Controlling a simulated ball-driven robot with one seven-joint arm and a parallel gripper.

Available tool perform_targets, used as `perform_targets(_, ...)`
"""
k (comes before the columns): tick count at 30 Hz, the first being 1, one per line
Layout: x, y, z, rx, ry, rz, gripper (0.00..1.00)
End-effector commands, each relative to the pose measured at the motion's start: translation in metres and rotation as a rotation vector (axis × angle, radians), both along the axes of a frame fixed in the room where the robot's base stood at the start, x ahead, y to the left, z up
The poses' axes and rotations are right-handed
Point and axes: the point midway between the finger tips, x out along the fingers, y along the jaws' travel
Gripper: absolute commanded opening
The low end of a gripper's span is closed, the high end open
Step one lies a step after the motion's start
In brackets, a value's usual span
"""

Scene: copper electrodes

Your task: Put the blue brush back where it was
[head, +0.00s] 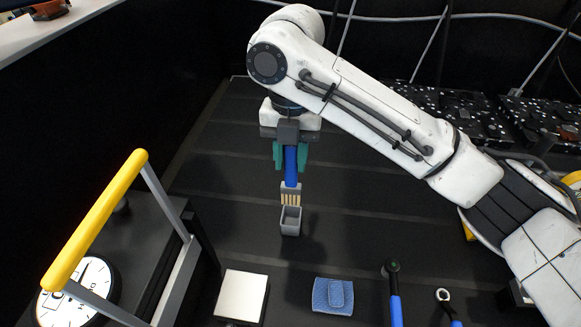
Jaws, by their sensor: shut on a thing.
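The blue brush (291,166) hangs upright in my gripper (291,160), bristles down. My gripper has teal fingers, one on each side of the blue handle, and is shut on it. The pale bristles (290,197) are right above or at the mouth of a small grey open-topped holder (290,222). I cannot tell whether the bristle tips are inside the holder or just behind it. The far side of the handle is hidden by the gripper.
A blue sponge-like pad (333,296) and a white-topped block (241,296) lie near the front. Blue-handled tools (394,290) are to their right. A yellow-handled frame (97,215) with a dial (75,296) stands at left. The dark surface around the holder is clear.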

Motion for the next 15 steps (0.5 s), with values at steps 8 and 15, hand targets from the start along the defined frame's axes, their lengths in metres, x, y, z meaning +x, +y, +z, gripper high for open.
perform_targets(8,0.000,0.000,-0.031,-0.001,0.002,0.000,0.00)
perform_targets(15,0.000,0.000,-0.032,-0.001,0.001,0.001,0.00)
